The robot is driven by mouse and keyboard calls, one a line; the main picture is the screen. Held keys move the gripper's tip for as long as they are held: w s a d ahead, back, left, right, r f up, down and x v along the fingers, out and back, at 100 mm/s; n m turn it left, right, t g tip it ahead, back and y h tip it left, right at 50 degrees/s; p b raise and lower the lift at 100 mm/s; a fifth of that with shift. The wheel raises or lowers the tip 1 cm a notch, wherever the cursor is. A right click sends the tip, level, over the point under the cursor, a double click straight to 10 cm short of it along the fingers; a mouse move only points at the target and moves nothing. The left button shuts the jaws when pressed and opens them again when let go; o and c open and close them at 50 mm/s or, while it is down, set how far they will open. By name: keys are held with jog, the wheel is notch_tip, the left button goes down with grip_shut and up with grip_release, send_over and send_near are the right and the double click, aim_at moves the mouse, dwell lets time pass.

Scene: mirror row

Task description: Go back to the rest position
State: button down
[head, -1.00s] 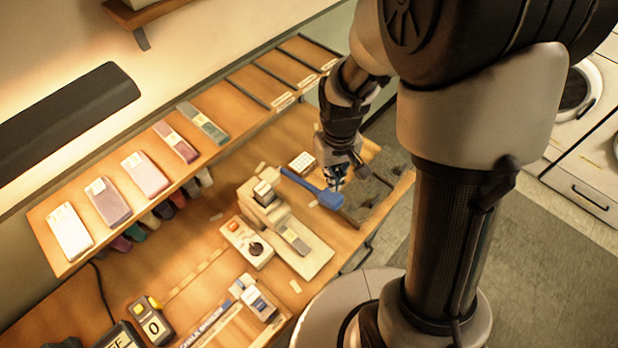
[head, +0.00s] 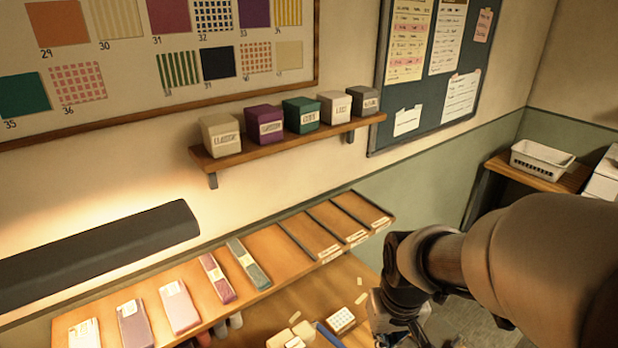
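My arm (head: 520,260) reaches in from the right edge of the head view, over the right end of the workbench. Its wrist (head: 405,290) hangs down near the bottom edge, beside a small white gridded block (head: 341,320). My gripper's fingers are below the bottom edge, so I cannot see whether they are open or what they hold. Part of a blue object (head: 328,336) shows just left of the wrist at the bottom edge.
A sloped wooden shelf (head: 290,285) holds several wrapped packets at left and empty slots at right. Above it, a wall shelf (head: 290,140) carries several labelled boxes. A dark lamp bar (head: 100,255) juts out at left. A white basket (head: 541,160) stands on a side shelf at right.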

jog(key=s+r+t+b, duration=0.3)
jog(key=s+r+b, duration=0.2)
jog(key=s, duration=0.7)
jog(key=shift+s+r+m, duration=0.2)
jog(key=shift+s+m, duration=0.1)
jog(key=shift+m, duration=0.1)
dwell(0.6)
